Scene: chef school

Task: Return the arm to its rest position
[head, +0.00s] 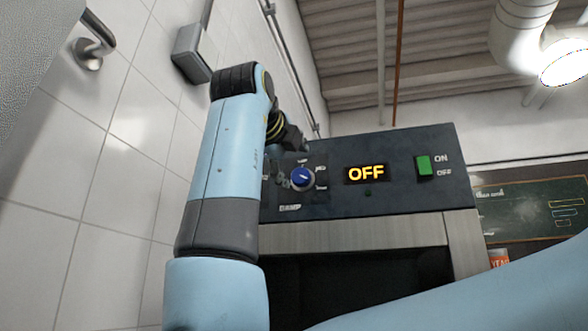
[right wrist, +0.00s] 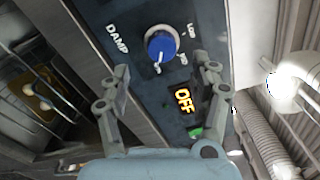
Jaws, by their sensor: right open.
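My right gripper (head: 288,138) is at the upper left edge of the dark control panel (head: 400,150), close to the blue knob (head: 302,178). In the right wrist view my right gripper (right wrist: 166,80) has its two fingers spread wide and holds nothing. The blue knob (right wrist: 161,47) shows between and beyond the fingers, and I see no finger touching it. My light blue arm (head: 228,150) rises along the left of the panel. My left gripper is not in view.
The panel has a display (head: 367,173) reading OFF and a green switch (head: 424,165). Below is a dark oven opening (head: 350,280); the wrist view shows a rack (right wrist: 40,125) inside. A tiled wall (head: 110,190) stands close at left. A chalkboard (head: 530,208) hangs at right.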

